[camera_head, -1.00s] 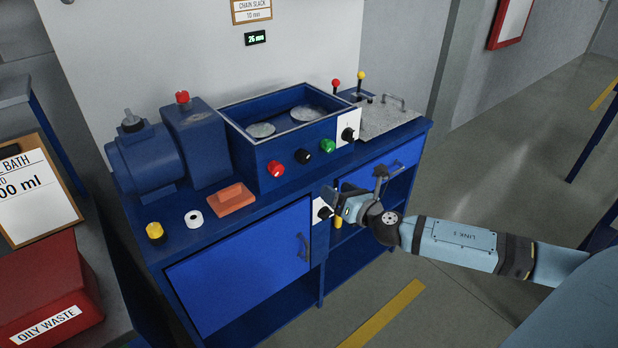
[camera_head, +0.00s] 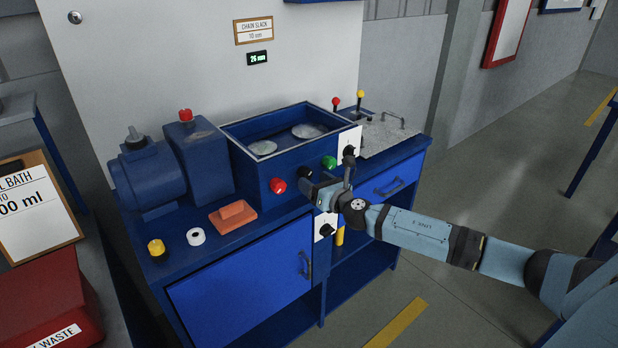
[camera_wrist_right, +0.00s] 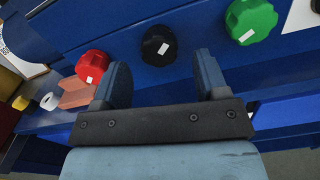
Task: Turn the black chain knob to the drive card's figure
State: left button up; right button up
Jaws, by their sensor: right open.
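The black chain knob (camera_wrist_right: 158,45) sits on the blue front panel between the red knob (camera_wrist_right: 92,66) and the green knob (camera_wrist_right: 250,20). In the head view the black knob (camera_head: 306,173) is partly hidden by my right gripper (camera_head: 312,190). In the right wrist view my right gripper (camera_wrist_right: 162,85) is open, its fingers apart and short of the black knob, which shows beyond and between them. The knob carries a small white mark. A sign (camera_head: 253,32) reads CHAIN SLACK 10 mm, and a display (camera_head: 257,58) below it reads 26 mm. My left gripper is out of view.
The red knob (camera_head: 278,186) and green knob (camera_head: 329,163) flank the black one. A white plate with another black knob (camera_head: 349,151) is at right. An orange block (camera_head: 233,216), white roll (camera_head: 196,236) and yellow-topped item (camera_head: 157,247) lie on the bench.

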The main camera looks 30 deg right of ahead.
jog(key=shift+w, duration=1.05)
jog(key=shift+w+a, duration=0.1)
jog(key=shift+w, duration=0.25)
jog(key=shift+c, duration=0.5)
jog(key=c, duration=0.8)
jog(key=shift+m, duration=0.3)
